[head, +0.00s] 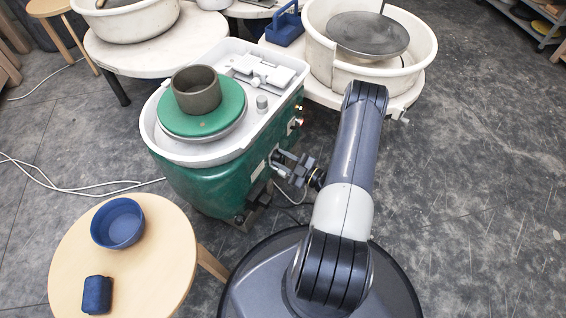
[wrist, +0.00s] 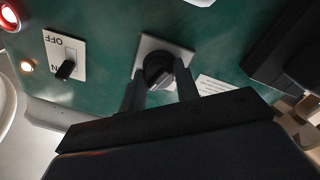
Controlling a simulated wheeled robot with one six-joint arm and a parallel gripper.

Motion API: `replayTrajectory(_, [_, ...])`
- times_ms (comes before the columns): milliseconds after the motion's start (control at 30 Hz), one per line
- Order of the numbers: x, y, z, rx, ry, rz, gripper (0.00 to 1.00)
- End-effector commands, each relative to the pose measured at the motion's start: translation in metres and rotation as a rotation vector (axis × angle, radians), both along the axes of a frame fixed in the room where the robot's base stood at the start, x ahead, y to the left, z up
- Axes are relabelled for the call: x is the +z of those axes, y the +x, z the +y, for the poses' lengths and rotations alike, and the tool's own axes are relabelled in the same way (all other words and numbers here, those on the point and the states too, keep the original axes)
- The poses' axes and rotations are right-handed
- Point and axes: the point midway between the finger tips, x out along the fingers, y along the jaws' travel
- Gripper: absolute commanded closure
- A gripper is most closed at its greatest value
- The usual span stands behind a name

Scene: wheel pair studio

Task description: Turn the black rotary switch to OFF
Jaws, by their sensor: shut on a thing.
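The black rotary switch (wrist: 156,68) sits on a light square plate (wrist: 176,52) on the green side panel in the wrist view. My gripper (wrist: 159,76) has one finger on either side of the knob and is shut on it. The fingers hide part of the knob, and I cannot read its setting. In the head view, my gripper (head: 284,165) is against the side of the green pottery wheel (head: 199,184), and the knob cannot be made out there.
A separate toggle switch (wrist: 67,66) with upside-down OFF and ON marks is left of the knob. Red (wrist: 8,17) and amber (wrist: 27,66) lamps glow beside it. A black box (wrist: 290,42) juts out at right. A round wooden stool (head: 150,262) with a blue bowl (head: 118,222) stands front left.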

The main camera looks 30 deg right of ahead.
Motion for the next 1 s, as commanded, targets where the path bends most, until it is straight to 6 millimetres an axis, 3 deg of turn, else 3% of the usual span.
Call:
replayTrajectory(433, [-0.0027, -0.0002, 0.0001, 0.0, -0.243, -0.144, 0.93])
replayTrajectory(1000, [-0.0011, -0.0001, 0.0001, 0.0, -0.303, -0.179, 0.93])
